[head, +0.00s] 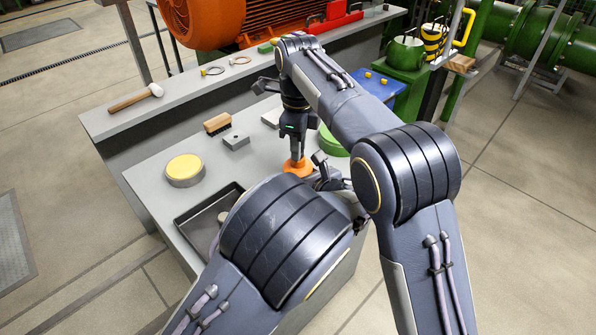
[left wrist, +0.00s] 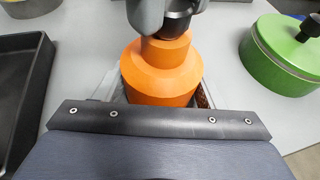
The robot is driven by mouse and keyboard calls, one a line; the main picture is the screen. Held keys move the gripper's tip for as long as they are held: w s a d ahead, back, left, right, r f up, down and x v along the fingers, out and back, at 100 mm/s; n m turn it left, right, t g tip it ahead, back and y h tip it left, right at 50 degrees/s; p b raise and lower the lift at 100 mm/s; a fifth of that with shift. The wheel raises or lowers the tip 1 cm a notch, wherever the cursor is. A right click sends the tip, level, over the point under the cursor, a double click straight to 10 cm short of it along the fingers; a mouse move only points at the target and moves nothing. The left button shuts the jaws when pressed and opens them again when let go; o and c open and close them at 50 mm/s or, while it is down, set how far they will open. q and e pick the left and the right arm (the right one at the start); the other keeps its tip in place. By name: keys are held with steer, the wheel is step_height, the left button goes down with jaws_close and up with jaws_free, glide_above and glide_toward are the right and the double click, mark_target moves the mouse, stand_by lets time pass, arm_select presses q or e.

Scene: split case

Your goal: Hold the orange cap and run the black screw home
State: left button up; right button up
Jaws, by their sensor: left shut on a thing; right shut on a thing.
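The orange cap (head: 297,168) stands upright on the grey bench, a stepped round piece that also shows in the left wrist view (left wrist: 160,78). My left gripper (left wrist: 161,98) is shut around its wide lower part. My right gripper (head: 297,143) points straight down above the cap, with its fingers (left wrist: 168,18) close over the cap's narrow top. It is shut on a dark round piece at the cap's top, which looks like the black screw (left wrist: 176,26). The fingers hide most of this piece, and I cannot tell how deep it sits.
A green lidded pot (left wrist: 283,58) stands right of the cap. A black tray (head: 190,222) lies to its left. A yellow-topped round tin (head: 185,170), a brush (head: 217,123) and a grey block (head: 236,141) stand farther left. A mallet (head: 137,98) lies on the back ledge.

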steer(key=shift+s+a+f, duration=0.1)
steer(key=shift+s, duration=0.05)
jaws_close()
steer(key=o, duration=0.9)
jaws_free()
steer(key=c, duration=0.3)
steer(key=n, duration=0.5)
steer(key=shift+n, duration=0.4)
steer(key=shift+c, duration=0.2)
jaws_close()
steer(key=shift+m, duration=0.6)
